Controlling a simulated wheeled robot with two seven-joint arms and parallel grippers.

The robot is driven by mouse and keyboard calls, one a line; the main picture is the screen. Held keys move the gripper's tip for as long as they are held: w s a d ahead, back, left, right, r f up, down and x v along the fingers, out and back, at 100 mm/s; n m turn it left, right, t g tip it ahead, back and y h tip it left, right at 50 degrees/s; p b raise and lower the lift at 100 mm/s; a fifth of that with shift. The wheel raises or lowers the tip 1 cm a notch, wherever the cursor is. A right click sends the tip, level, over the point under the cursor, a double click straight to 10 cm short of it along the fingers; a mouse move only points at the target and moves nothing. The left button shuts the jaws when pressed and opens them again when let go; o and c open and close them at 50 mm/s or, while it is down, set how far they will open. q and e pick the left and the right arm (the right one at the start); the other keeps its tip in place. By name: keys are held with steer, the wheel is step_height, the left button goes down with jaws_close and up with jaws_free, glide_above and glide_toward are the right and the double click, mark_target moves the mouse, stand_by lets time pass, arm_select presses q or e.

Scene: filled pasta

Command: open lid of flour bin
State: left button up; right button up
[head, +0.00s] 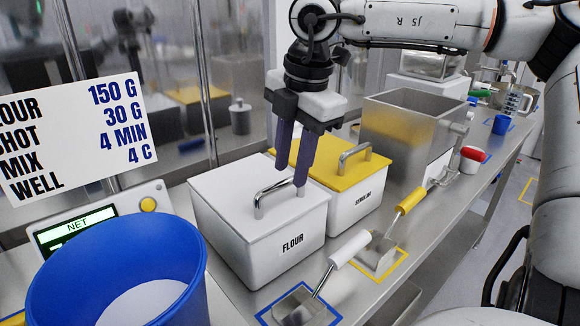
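The flour bin (262,250) is a white box labelled FLOUR in the head view, centre. Its flat white lid (235,185) lies shut on top. A silver bar handle (275,189) stands on the lid. My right gripper (287,172) points down over the far right part of the lid. Its two dark fingers are apart with a visible gap and nothing between them. One fingertip shows just behind the right end of the handle; I cannot tell whether it touches. My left gripper is not in view.
The semolina bin (355,212) with a yellow lid (336,166) stands close behind. Two scoops, one with a white handle (350,249) and one with a yellow handle (410,201), lie along the front. A blue tub (50,285) stands on a scale at left.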

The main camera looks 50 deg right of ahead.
steer(key=shift+w+f, duration=0.2)
steer(key=shift+f, duration=0.6)
jaws_close()
steer(key=shift+r, duration=0.1)
